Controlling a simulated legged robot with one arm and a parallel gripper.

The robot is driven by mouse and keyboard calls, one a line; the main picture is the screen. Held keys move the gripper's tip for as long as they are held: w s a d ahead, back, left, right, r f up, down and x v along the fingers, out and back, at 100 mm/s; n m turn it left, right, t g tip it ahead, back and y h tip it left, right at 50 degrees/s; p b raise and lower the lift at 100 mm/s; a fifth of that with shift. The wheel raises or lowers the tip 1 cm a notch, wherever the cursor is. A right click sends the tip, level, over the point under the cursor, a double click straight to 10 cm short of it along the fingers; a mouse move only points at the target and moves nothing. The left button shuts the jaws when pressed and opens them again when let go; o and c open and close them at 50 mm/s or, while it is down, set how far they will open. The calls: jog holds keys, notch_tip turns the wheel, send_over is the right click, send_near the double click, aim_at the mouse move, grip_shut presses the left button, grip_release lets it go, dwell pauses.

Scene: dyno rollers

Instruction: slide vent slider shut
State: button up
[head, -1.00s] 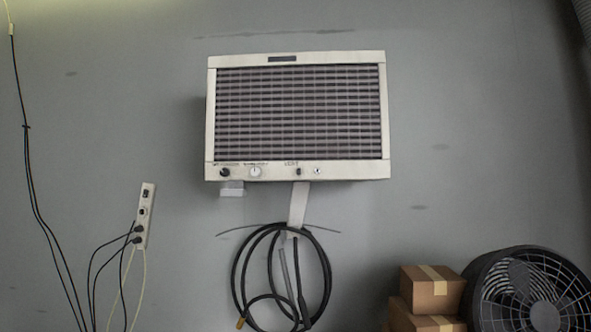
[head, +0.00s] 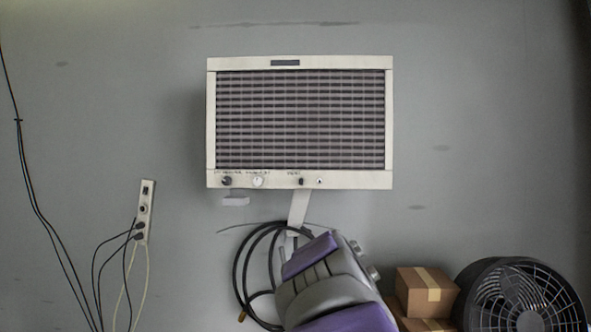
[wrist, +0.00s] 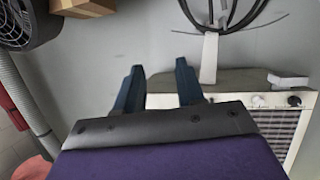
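The white wall unit (head: 300,62) has a control strip below its grille. The vent slider (head: 301,181) is a small dark tab under a label on that strip, right of the two knobs; its travel position is too small to judge. The wrist view looks upside down and shows the unit's underside and part of its front (wrist: 275,122). My gripper (wrist: 158,84) has two dark blue fingers spread apart with nothing between them. It is near the unit's bottom edge; contact cannot be told. The slider is not discernible in the wrist view. In the head view my purple-grey arm hides the fingertips.
A coiled black hose (head: 245,270) hangs below the unit, partly behind my arm. Cardboard boxes (head: 425,290) and a black fan (head: 522,296) stand at the lower right. A power strip (head: 144,212) with cables is on the wall at left.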

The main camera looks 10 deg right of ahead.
jog(key=w+a+r+n+t+y+p, duration=0.1)
jog(key=w+a+r+t+p, duration=0.2)
jog(key=r, duration=0.4)
jog(key=w+a+r+n+t+y, duration=0.1)
jog(key=w+a+r+t, duration=0.2)
jog(key=r, duration=0.5)
jog(key=g+p, duration=0.1)
jog(key=p, duration=0.4)
send_near(300, 182)
jog(key=w, duration=0.5)
jog(key=shift+w+d+r+p, duration=0.25)
jog(key=shift+w+d+p, duration=0.2)
jog(key=shift+w+p, duration=0.25)
jog(key=shift+w+d+p, duration=0.5)
jog(key=shift+w+d, duration=0.05)
jog(key=shift+w, duration=0.3)
jog(key=shift+f, duration=0.1)
jog(key=shift+a, duration=0.1)
jog(key=shift+a, duration=0.3)
jog(key=shift+c, duration=0.4)
jog(key=shift+d, duration=0.25)
grip_shut()
jog(key=shift+a, duration=0.1)
